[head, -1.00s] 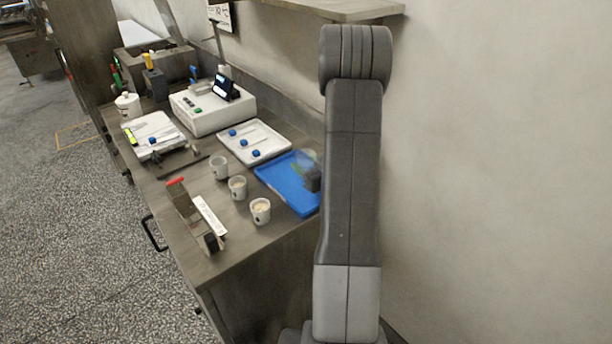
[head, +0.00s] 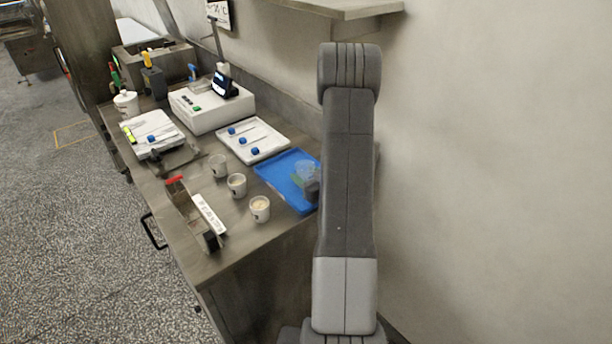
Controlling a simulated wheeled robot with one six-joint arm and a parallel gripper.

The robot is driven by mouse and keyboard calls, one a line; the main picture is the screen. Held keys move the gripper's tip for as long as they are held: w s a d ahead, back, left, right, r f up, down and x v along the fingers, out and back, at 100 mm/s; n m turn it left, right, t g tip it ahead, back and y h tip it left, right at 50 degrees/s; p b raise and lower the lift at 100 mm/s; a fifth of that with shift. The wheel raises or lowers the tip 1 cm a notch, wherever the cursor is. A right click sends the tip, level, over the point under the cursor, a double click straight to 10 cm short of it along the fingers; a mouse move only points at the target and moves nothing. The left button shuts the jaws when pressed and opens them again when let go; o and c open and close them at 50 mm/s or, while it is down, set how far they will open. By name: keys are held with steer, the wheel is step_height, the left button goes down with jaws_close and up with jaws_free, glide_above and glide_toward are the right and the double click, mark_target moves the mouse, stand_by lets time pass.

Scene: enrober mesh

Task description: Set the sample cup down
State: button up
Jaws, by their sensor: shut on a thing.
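A clear sample cup (head: 305,170) shows over the blue tray (head: 273,181), beside my arm. The dark end of my gripper (head: 312,190) is at its right and lower side, shut on it. My arm hides most of the gripper, and the fingertips do not show clearly. A small green patch shows at the cup's lower left. I cannot tell whether the cup touches the tray.
Three pale cups, near (head: 260,209), middle (head: 237,185) and far (head: 217,166), stand left of the blue tray. A white tray (head: 270,142) with blue-ended tools lies behind it. A white instrument (head: 205,112) stands farther back. A shelf (head: 345,9) juts from the wall above.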

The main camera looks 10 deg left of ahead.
steer(key=shift+f+b, duration=0.5)
steer(key=shift+b, duration=0.1)
steer(key=o, duration=1)
steer(key=shift+r, duration=0.15)
steer(key=r+p, duration=0.1)
steer(key=p, duration=0.1)
steer(key=shift+r+p, duration=0.35)
steer(key=shift+p, duration=0.05)
steer(key=b+v, duration=0.3)
steer(key=v, duration=0.9)
steer(key=shift+f, duration=0.35)
